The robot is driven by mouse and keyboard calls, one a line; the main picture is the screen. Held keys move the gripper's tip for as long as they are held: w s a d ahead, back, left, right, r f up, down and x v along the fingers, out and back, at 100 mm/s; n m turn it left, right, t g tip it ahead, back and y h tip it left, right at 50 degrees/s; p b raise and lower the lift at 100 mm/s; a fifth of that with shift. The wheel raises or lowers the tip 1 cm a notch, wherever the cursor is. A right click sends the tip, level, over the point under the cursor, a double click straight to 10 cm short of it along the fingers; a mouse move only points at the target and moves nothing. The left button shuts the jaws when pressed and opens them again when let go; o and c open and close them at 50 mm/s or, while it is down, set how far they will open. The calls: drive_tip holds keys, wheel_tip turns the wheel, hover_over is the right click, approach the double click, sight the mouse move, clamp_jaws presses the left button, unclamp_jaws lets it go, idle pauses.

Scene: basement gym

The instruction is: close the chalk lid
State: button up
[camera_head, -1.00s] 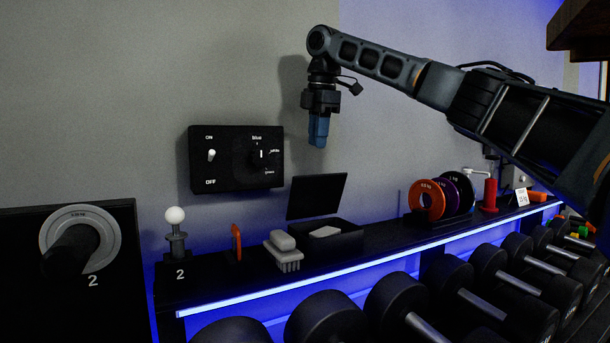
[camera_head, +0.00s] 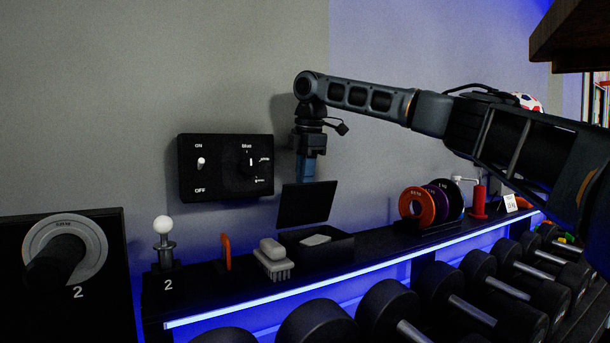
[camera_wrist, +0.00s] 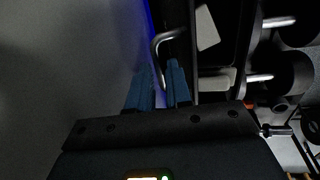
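The chalk box (camera_head: 330,252) is a dark open box on the shelf with a pale chalk block (camera_head: 315,240) inside; the block also shows in the wrist view (camera_wrist: 206,27). Its dark lid (camera_head: 308,205) stands up, leaning back, at the box's rear. My gripper (camera_head: 306,180) points down at the lid's top edge. Its lower fingertips seem hidden behind the lid; contact cannot be told. In the wrist view the two blue fingers (camera_wrist: 160,82) stand apart with a narrow gap and nothing clearly held. A grey bent bar (camera_wrist: 163,44) shows just beyond the fingertips.
A brush (camera_head: 273,258) and an orange clip (camera_head: 226,251) stand left of the box. A switch panel (camera_head: 225,167) is on the wall behind. Coloured plates (camera_head: 416,206) stand to the right. Dumbbells (camera_head: 389,309) line the front below the shelf.

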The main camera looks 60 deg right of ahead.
clamp_jaws()
idle(1.2)
